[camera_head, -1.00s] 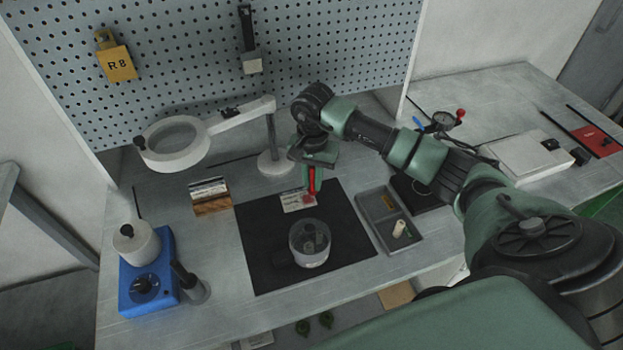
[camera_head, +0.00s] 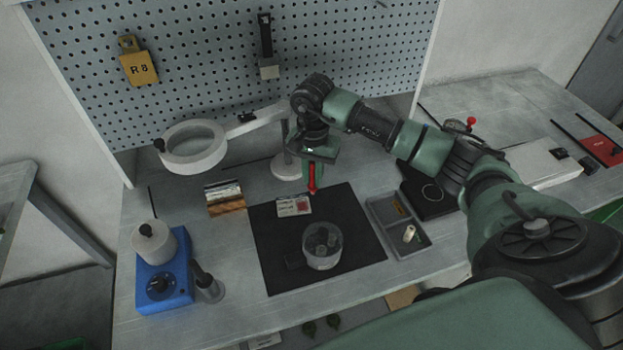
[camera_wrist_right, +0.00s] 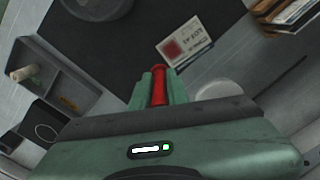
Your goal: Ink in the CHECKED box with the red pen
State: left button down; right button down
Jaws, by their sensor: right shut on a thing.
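The red pen (camera_head: 312,181) points down in my right gripper (camera_head: 312,170), which is shut on it. In the right wrist view, the red pen (camera_wrist_right: 159,87) stands between the green fingers of the gripper (camera_wrist_right: 158,92). The white card (camera_head: 288,208) lies on the black mat (camera_head: 275,264) near its back edge. A red patch (camera_head: 302,204) fills a box at the card's right side; the patch (camera_wrist_right: 172,48) also shows in the wrist view. The pen appears raised, apart from the card, behind its right end. The box's printed label is too small to read. My left gripper is out of view.
A clear round container (camera_head: 322,246) stands on the mat in front of the card. A grey divided tray (camera_head: 392,213) is right of the mat. A wooden card holder (camera_head: 226,207) is to the left. The magnifier lamp (camera_head: 194,148) stands behind left.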

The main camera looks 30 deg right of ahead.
jog(key=shift+r, duration=0.65)
notch_tip(320, 180, up, 2)
jog(key=shift+w+p, duration=0.1)
jog(key=shift+p, duration=0.65)
jog(key=shift+r, duration=0.2)
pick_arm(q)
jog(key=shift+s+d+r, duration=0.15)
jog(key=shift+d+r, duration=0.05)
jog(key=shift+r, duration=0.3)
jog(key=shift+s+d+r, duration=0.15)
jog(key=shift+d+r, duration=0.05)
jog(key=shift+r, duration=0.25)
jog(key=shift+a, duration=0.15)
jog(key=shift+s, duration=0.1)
pick_arm(e)
jog(key=shift+f, duration=0.1)
